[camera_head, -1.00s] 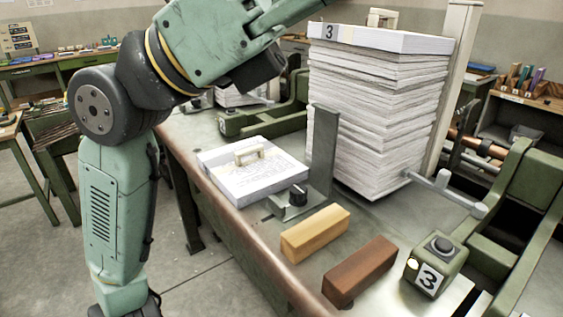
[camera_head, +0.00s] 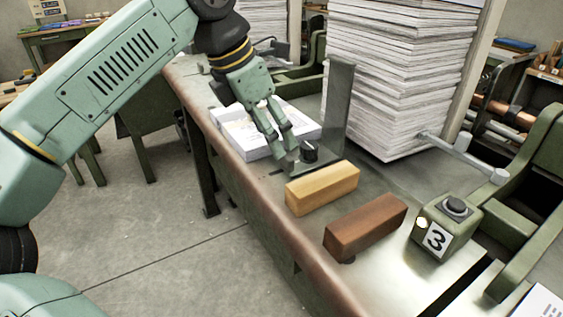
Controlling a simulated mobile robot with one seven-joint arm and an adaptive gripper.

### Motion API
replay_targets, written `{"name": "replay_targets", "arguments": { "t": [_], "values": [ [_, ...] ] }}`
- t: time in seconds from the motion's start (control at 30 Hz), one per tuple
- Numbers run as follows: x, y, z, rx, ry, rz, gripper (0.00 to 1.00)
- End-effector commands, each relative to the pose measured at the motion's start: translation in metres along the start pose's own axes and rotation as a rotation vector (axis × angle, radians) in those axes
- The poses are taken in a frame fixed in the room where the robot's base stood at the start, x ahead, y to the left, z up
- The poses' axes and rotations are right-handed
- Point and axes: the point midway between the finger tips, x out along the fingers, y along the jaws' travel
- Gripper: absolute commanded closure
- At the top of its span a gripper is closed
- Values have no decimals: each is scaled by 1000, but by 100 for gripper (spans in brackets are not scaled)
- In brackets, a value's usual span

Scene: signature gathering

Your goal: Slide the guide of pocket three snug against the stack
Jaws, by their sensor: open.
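The guide of pocket three is a grey upright metal plate (camera_head: 338,110) on a flat foot with a black knob (camera_head: 309,152). It stands at the left side of the tall white paper stack (camera_head: 405,85). Bare table shows between the plate's foot and the stack's near bottom corner; the exact gap cannot be told. My gripper (camera_head: 284,160) points down just left of the knob, its fingers open, with nothing seen between them. Whether a fingertip touches the knob or foot cannot be told. A block marked 3 with a button (camera_head: 437,238) stands at right.
A low paper pile (camera_head: 262,148) lies just behind my gripper. A yellow wooden block (camera_head: 322,188) and a brown block (camera_head: 365,226) lie in front of the guide. A grey rod (camera_head: 465,160) reaches along the stack's right side. The table's rounded edge (camera_head: 262,205) runs at left.

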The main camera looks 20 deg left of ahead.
Motion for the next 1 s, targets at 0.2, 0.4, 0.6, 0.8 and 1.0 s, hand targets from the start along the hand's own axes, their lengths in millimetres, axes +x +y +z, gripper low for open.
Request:
{"name": "replay_targets", "arguments": {
  "t": [0.2,0.4,0.6,0.8,1.0],
  "values": [
    [44,-1,-1,2,0,0,40],
    [57,-1,0,2,-2,1,40],
    [58,-1,1,2,-2,1,40],
    [58,-1,1,2,-3,0,46],
    [58,-1,1,2,-3,0,59]
  ]
}}
